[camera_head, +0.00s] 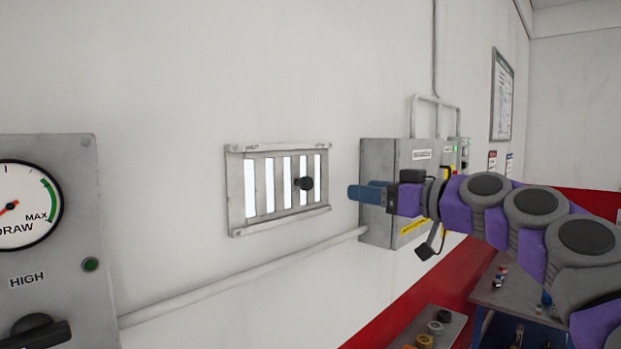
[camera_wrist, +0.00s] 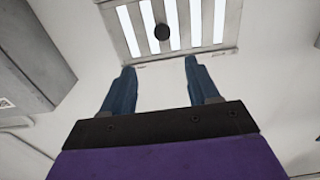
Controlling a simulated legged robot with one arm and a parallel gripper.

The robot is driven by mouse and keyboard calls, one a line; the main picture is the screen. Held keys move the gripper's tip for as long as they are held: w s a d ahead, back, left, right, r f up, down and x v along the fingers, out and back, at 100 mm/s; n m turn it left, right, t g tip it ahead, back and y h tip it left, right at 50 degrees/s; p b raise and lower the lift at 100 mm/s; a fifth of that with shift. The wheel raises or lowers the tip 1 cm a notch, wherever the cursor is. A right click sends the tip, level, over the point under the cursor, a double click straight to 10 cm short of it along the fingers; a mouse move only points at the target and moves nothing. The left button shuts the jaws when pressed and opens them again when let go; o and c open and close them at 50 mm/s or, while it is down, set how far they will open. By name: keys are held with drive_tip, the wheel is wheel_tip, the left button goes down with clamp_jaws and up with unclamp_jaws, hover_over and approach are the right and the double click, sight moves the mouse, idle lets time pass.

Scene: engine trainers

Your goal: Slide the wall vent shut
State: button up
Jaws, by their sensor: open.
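The wall vent (camera_head: 236,190) is a grey metal frame on the white wall in the head view. Its slats stand upright, with bright openings showing between them. A round black knob (camera_head: 305,183) sticks out toward the right part of the vent. My gripper (camera_head: 352,192) has blue fingers and is to the right of the vent, apart from the knob. In the wrist view, the two fingers (camera_wrist: 158,78) are spread wide and empty. The vent (camera_wrist: 228,45) and the knob (camera_wrist: 162,32) are beyond the fingertips, the knob roughly between them and touching neither.
A grey electrical box (camera_head: 377,160) is on the wall behind my gripper. A gauge panel (camera_head: 75,240) stands at the left. A pipe (camera_head: 240,278) runs along the wall below the vent. A table (camera_head: 510,300) with small parts is at the lower right. The wall around the vent is clear.

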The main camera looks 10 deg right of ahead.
sight(309, 183)
drive_tip(key=p+x, duration=0.3)
drive_tip(key=x, duration=1.2)
drive_tip(key=shift+p, duration=0.3)
drive_tip(key=shift+w+a, duration=0.55)
drive_tip(key=shift+a, duration=0.15)
clamp_jaws()
